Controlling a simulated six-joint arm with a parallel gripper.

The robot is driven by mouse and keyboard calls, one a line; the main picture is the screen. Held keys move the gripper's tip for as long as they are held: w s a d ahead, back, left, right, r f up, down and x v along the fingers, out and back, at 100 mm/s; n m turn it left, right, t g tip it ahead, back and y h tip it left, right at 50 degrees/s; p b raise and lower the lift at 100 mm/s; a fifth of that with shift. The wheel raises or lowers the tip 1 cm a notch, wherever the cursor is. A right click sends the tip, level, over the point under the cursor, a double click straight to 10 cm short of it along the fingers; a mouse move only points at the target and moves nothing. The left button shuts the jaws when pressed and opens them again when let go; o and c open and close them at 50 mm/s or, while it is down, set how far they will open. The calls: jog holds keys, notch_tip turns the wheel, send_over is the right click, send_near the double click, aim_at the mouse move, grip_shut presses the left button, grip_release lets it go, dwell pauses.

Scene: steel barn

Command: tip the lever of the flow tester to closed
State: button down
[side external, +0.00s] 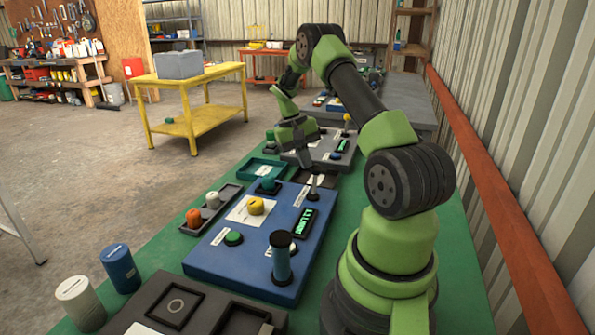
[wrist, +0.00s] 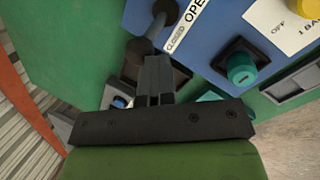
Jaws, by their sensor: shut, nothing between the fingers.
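The flow tester is a blue panel (side external: 208,262) on the green bench, also filling the top of the wrist view (wrist: 215,45). Its lever (wrist: 152,30) has a grey shaft between two dark rounded ends and stands by the panel's edge. White labels reading CLOSED (wrist: 176,40) and OPEN lie beside it. In the side view the lever (side external: 313,187) is small, just under my gripper (side external: 308,168). In the wrist view my gripper (wrist: 157,64) is shut and empty, its tips close to the lever's lower dark end. I cannot tell whether they touch.
The panel carries a yellow knob (side external: 256,206), a green button (side external: 233,238), a lit display (side external: 303,222) and an upright blue cylinder with a black top (side external: 281,258). A teal knob (wrist: 241,68) is near the lever. A grey panel (side external: 325,158) stands behind.

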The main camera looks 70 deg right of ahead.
jog(key=shift+s+a+f, duration=0.1)
jog(key=shift+a+f, duration=0.35)
jog(key=shift+a, duration=0.15)
jog(key=v, duration=0.9)
jog(key=w+a+r+n+t+h, duration=0.1)
jog(key=w+a+r+n+t, duration=0.15)
jog(key=a+r, duration=0.65)
jog(key=s+a+r+n+t, duration=0.1)
jog(key=s+a+r+t, duration=0.2)
jog(key=a, duration=0.5)
jog(key=s+a+r+n+t, duration=0.2)
jog(key=s+a+r+t, duration=0.1)
jog(key=a, duration=0.6)
jog(key=s+a+f+n+t+y, duration=0.1)
jog(key=s+a+f+t+y, duration=0.1)
jog(key=s+a, duration=0.3)
jog(key=shift+s+y, duration=0.4)
jog(key=shift+s, duration=0.25)
jog(key=shift+a, duration=0.15)
